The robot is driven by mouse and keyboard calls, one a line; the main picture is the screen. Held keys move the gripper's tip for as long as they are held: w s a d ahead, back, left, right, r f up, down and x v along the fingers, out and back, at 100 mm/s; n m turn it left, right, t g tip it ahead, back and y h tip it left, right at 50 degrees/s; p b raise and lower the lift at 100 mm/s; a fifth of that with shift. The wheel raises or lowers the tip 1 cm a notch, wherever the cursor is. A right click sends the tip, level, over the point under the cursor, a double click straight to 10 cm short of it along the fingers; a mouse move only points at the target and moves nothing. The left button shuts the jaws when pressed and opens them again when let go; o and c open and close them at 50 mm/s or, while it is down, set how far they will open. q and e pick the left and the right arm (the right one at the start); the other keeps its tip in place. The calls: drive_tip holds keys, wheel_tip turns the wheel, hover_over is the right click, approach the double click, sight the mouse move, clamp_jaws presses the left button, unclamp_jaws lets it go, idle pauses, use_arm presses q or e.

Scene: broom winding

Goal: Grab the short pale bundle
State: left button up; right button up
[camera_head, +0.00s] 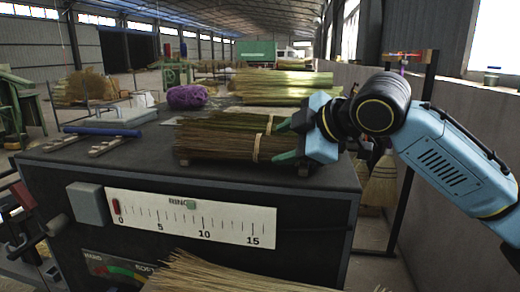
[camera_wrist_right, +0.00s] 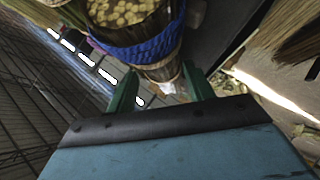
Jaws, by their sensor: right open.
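Two short tied bundles lie side by side on the dark bench top (camera_head: 110,165) in the head view. The front one (camera_head: 215,143) is brown with a pale tie near its right end; the rear one (camera_head: 235,121) is greener. I cannot tell which is the short pale bundle. My right gripper (camera_head: 284,142) is open at their right ends, its green fingers apart. In the right wrist view the open fingers (camera_wrist_right: 161,88) show beyond the blue housing, with a blue-banded round thing of pale round ends (camera_wrist_right: 128,12) past them. My left gripper is not in view.
Longer yellow-green bundles (camera_head: 285,84) lie behind. Purple twine (camera_head: 187,97), a blue rod (camera_head: 102,131) and flat wooden pieces (camera_head: 112,146) are on the left. Loose pale straw (camera_head: 215,275) lies below the numbered scale (camera_head: 190,219). A dark post stands right of the bench.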

drive_tip(key=x, duration=0.4)
drive_tip(key=shift+a, duration=0.25)
drive_tip(key=c, duration=0.6)
drive_tip(key=shift+c, duration=0.3)
drive_tip(key=shift+r, duration=0.15)
